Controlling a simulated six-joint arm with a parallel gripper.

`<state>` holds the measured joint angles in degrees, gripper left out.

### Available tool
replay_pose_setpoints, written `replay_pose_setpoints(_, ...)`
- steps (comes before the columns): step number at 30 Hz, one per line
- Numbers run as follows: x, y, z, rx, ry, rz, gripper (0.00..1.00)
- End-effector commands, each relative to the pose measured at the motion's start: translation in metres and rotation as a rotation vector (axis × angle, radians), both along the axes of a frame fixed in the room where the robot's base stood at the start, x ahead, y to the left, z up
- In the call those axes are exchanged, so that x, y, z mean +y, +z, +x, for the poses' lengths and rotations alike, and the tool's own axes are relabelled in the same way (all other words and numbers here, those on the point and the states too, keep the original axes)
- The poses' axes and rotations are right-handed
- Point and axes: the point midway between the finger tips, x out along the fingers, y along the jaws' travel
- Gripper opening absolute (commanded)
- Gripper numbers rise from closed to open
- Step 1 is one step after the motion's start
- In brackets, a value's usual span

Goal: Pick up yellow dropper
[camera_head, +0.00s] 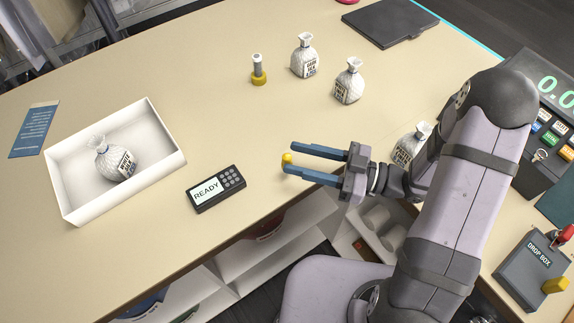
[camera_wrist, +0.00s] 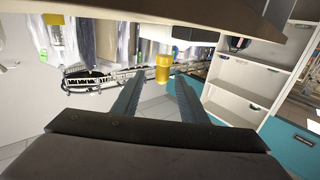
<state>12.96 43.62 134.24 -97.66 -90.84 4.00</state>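My gripper (camera_head: 289,157) reaches left over the table, its two blue fingers open and apart. A small yellow thing (camera_head: 287,159), which looks like the yellow dropper, shows between the fingertips in the head view. In the wrist view the yellow dropper (camera_wrist: 163,68) appears as a short yellow cylinder near the tips of my open gripper (camera_wrist: 160,78), with gaps on both sides. I cannot tell its exact distance from the fingertips. Another small item with a yellow base and grey top (camera_head: 258,70) stands farther back on the table.
A white tray (camera_head: 168,131) holding a wrapped bag is at left. A READY keypad (camera_head: 216,189) lies near the front edge. Two bags (camera_head: 304,57) (camera_head: 348,82) stand at the back and one (camera_head: 410,147) beside my arm. The table between the keypad and back bags is clear.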

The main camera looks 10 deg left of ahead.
Motion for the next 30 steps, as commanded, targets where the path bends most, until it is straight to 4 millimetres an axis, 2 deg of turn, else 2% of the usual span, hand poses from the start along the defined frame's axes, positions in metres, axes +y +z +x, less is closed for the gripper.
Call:
replay_pose_setpoints(1,-0.001,-0.01,0.0,-0.013,0.0,-0.004,0.39)
replay_pose_setpoints(5,-0.002,-0.016,0.0,-0.031,0.001,-0.011,0.39)
replay_pose_setpoints(10,0.001,-0.014,0.0,-0.034,0.003,-0.012,0.39)
replay_pose_setpoints(17,0.018,-0.013,0.001,-0.032,0.003,-0.013,0.39)
replay_pose_setpoints(23,0.021,-0.014,0.001,-0.033,0.002,-0.013,0.39)
replay_pose_setpoints(30,0.044,-0.007,0.0,-0.03,0.006,-0.013,0.39)
